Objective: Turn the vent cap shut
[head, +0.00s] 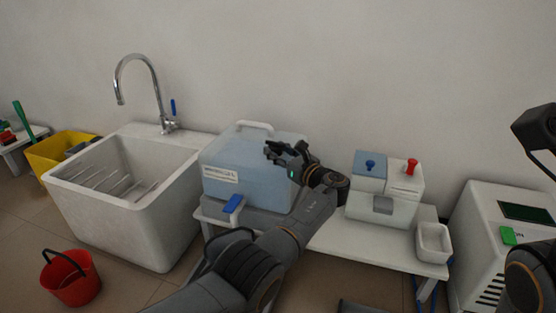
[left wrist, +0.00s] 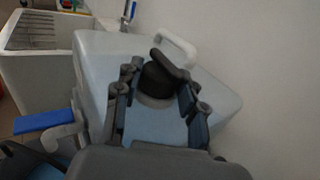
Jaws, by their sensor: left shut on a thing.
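The vent cap (left wrist: 158,78) is a dark round knob with a raised bar, on top of a pale blue, translucent container (head: 222,185). The container also shows in the left wrist view (left wrist: 95,60), lying under the gripper. My left gripper (head: 287,153) is at the container's upper right side. In the left wrist view its fingers (left wrist: 159,92) are on both sides of the cap, closed on it. In the head view the gripper hides the cap.
The container has a white handle (head: 255,126) and a blue tap lever (head: 233,204). It stands on a low white table (head: 350,243). A white box with blue and red knobs (head: 384,205) and a small white tray (head: 433,242) stand to the right. A sink (head: 115,215) is left.

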